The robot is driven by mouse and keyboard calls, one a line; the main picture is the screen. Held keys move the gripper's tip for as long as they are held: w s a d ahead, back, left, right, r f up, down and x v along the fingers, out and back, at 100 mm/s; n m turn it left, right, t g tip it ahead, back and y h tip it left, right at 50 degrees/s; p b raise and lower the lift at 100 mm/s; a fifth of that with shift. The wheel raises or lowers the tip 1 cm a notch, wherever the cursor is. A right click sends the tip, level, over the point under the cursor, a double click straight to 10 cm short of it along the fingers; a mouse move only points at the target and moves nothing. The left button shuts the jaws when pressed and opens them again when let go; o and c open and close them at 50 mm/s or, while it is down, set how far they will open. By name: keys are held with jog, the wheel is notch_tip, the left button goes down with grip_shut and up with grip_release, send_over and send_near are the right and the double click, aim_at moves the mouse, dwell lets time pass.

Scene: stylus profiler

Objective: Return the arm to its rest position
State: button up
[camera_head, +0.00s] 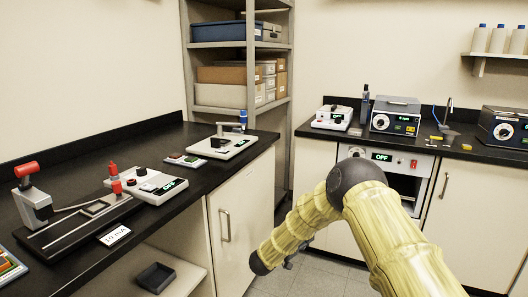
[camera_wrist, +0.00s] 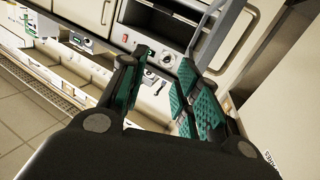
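My arm, in yellow-green sleeving with dark joints, reaches up from the bottom right of the head view and bends down to the left in front of the cabinets. My gripper (camera_wrist: 160,85) fills the lower middle of the wrist view. Its two dark fingers with green pads stand apart, and nothing is seen held between them. In the head view the gripper is mostly hidden behind the lower end of the arm. In the wrist view, cabinet fronts and an oven-like unit (camera_wrist: 165,58) lie beyond the fingers, tilted in the picture.
A black-topped left bench (camera_head: 72,190) holds a lever device (camera_head: 80,230), a control box (camera_head: 148,185) and a stylus instrument (camera_head: 222,146). The back counter (camera_head: 462,150) carries several instruments. A shelf rack (camera_head: 188,55) stands in the corner. Grey floor (camera_head: 318,278) shows between the benches.

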jog(key=s+d+f+n+y+b, duration=0.1)
jog(key=s+f+n+y, duration=0.25)
jog(key=s+f, duration=0.5)
jog(key=s+d+f+n+y+b, duration=0.15)
jog(key=s+f+y, duration=0.3)
jog(key=f, duration=0.65)
jog(key=s+d+f+n+g+y+b, duration=0.1)
jog(key=s+f+g, duration=0.3)
jog(key=s, duration=0.7)
jog(key=s+d+f+n+g+y+b, duration=0.15)
jog(key=s+f, duration=0.45)
jog(key=s, duration=0.6)
jog(key=s+d+f+g+y+b, duration=0.1)
jog(key=s+f+g, duration=0.1)
jog(key=s+f, duration=0.65)
jog(key=s+d+r+g+y+b, duration=0.1)
jog(key=s+r+g, duration=0.1)
jog(key=s, duration=0.7)
jog(key=s+r+g+b, duration=0.1)
jog(key=s+r+g, duration=0.1)
jog(key=s, duration=0.7)
notch_tip(320, 180, up, 24)
jog(key=s+p, duration=0.1)
jog(key=p, duration=2.3)
jog(key=shift+s+d, duration=0.25)
jog(key=shift+f+g, duration=0.1)
jog(key=shift+g, duration=0.15)
